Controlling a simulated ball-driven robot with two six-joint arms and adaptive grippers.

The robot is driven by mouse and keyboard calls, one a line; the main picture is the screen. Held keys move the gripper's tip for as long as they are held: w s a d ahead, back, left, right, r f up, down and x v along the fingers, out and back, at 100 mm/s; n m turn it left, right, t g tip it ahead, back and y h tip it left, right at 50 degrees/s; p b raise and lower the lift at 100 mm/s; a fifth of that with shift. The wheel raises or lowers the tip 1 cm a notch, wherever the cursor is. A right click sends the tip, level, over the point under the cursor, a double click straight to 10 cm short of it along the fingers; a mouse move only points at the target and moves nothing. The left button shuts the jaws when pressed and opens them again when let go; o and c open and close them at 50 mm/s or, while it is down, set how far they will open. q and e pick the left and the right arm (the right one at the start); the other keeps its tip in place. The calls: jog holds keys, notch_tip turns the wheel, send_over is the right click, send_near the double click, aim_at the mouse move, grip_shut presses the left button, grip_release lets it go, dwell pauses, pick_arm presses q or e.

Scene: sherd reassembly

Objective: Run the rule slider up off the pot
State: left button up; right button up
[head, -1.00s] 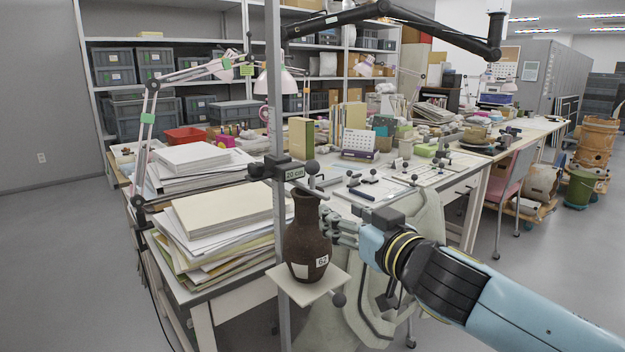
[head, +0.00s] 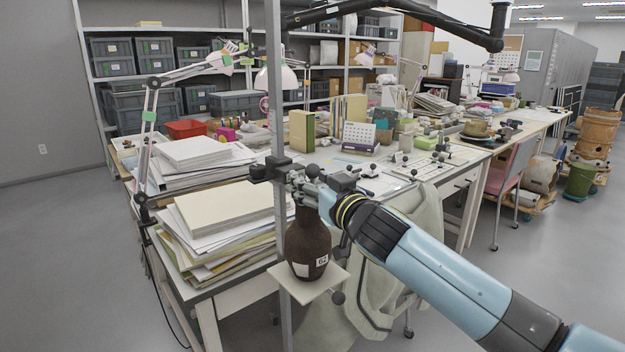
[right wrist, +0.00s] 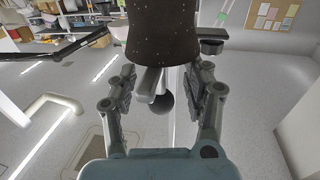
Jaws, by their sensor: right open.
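The dark brown pot (head: 308,246), with a label reading 62, stands upright on a small white platform (head: 312,284) beside the vertical grey rule post (head: 274,90). The dark slider (head: 262,173) sits on the post at about the height of the pot's mouth. My right gripper (head: 303,184) is at the slider's right side, over the pot's neck, and hides the slider's label. In the right wrist view its open fingers (right wrist: 163,100) stand either side of the slider's round black knob (right wrist: 162,104), apart from it. The pot (right wrist: 162,32) shows there too. My left gripper is out of view.
Stacked papers (head: 220,215) on a table stand close left of the post. A worktable with small clamps and a calendar (head: 358,136) lies behind. A draped pale cloth (head: 425,222) is right of the pot.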

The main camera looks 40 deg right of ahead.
jog(key=shift+c, duration=0.4)
jog(key=c, duration=0.7)
jog(key=shift+a, duration=0.2)
grip_shut()
notch_tip(320, 180, up, 9)
jog(key=p, duration=0.7)
jog(key=shift+r, duration=0.15)
